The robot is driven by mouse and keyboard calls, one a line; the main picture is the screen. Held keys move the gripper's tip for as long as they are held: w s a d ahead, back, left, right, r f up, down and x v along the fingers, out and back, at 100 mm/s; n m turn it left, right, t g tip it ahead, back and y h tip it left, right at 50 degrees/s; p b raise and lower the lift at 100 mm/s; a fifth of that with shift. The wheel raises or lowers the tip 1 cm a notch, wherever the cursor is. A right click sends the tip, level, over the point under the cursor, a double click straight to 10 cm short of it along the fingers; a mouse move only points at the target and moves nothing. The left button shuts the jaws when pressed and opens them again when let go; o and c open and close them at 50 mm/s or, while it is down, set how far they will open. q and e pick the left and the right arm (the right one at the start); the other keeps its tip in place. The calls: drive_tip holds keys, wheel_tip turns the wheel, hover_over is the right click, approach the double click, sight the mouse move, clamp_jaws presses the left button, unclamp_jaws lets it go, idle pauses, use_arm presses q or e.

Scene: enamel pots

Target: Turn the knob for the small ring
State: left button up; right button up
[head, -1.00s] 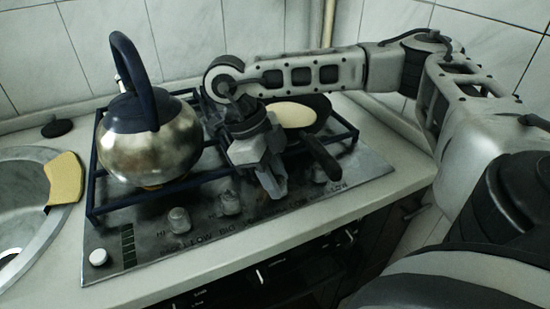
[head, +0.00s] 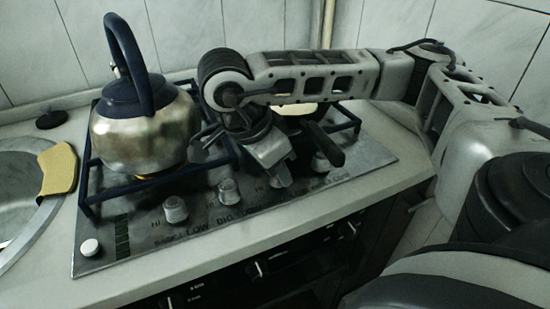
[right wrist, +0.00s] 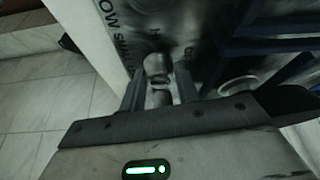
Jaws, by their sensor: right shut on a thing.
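My right gripper (head: 280,180) is low over the hob's front strip, right of the middle. In the right wrist view its two fingers (right wrist: 158,90) close on either side of a grey knob (right wrist: 156,65). In the head view the gripper hides this knob. Other knobs show in the head view: a left one (head: 175,208), one just left of the gripper (head: 228,191) and one to its right (head: 320,162). A burner flame glows under the kettle (head: 145,135). My left gripper is in neither view.
A pan with a dark handle (head: 324,145) stands close behind my gripper, mostly hidden by my arm. A white button (head: 90,247) is at the hob's front left corner.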

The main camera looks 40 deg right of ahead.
drive_tip(key=shift+f+n+t+b, duration=0.15)
drive_tip(key=shift+n+t+b, duration=0.35)
drive_tip(key=shift+n, duration=0.5)
drive_tip(key=shift+s+n+t+b, duration=0.1)
drive_tip(key=shift+n+t+b, duration=0.3)
drive_tip(key=shift+n, duration=0.4)
drive_tip(key=shift+n+b, duration=0.6)
drive_tip(key=shift+n, duration=0.2)
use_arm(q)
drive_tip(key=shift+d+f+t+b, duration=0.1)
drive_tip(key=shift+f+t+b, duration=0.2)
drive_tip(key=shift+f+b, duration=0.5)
use_arm(e)
drive_tip(key=shift+n+t+y, duration=0.3)
drive_tip(key=shift+n+t, duration=0.2)
drive_tip(key=shift+n, duration=0.4)
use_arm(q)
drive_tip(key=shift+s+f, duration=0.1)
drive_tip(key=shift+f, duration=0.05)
use_arm(e)
drive_tip(key=shift+s, duration=0.1)
drive_tip(key=o, duration=1)
drive_tip(key=shift+r, duration=0.25)
